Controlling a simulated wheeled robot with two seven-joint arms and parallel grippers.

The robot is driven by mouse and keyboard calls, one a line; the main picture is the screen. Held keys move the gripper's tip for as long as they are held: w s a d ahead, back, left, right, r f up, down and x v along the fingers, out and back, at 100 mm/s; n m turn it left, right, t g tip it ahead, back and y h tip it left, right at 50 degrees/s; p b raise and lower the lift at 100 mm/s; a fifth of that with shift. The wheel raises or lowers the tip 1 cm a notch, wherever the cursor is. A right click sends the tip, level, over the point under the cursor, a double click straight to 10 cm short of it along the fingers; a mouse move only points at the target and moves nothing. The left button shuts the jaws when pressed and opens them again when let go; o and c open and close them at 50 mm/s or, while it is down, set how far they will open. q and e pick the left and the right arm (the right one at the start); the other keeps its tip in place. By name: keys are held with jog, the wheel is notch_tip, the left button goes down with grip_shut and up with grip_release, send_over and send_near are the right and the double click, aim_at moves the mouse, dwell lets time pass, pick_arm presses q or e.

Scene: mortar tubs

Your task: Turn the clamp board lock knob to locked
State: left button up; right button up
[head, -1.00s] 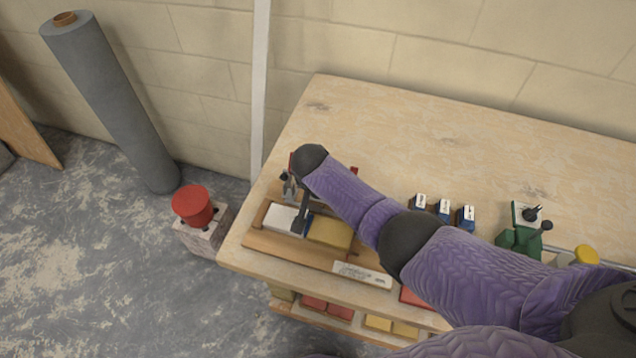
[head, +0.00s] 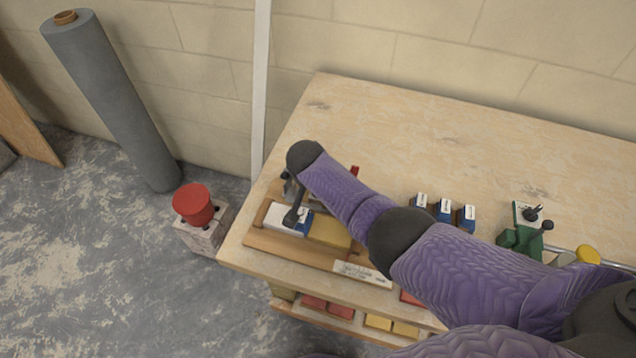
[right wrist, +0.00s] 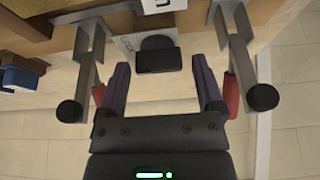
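The clamp board (head: 285,250) is a wooden board at the left end of the workbench, holding a white-and-blue block (head: 276,219) and a yellow block (head: 330,232). My right arm reaches over it from the right, its wrist above the board's back left. In the right wrist view a dark knob (right wrist: 158,55) sits on a pale plate. My right gripper (right wrist: 159,64) is open, one finger on each side of the knob; I cannot tell whether they touch it. A white label with a dark mark (right wrist: 163,5) is partly cut off above. My left gripper is not in view.
Metal clamp levers with black ends flank my right gripper at left (right wrist: 82,75) and right (right wrist: 240,65). Several blue blocks (head: 444,210) and a green device (head: 520,238) stand farther right. The back of the workbench (head: 420,140) is clear.

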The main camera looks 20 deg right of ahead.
jog(key=shift+o, duration=0.4)
jog(key=shift+s, duration=0.1)
jog(key=p+v, duration=0.6)
jog(key=v, duration=0.3)
jog(key=shift+r, duration=0.35)
jog(key=shift+s+a, duration=0.1)
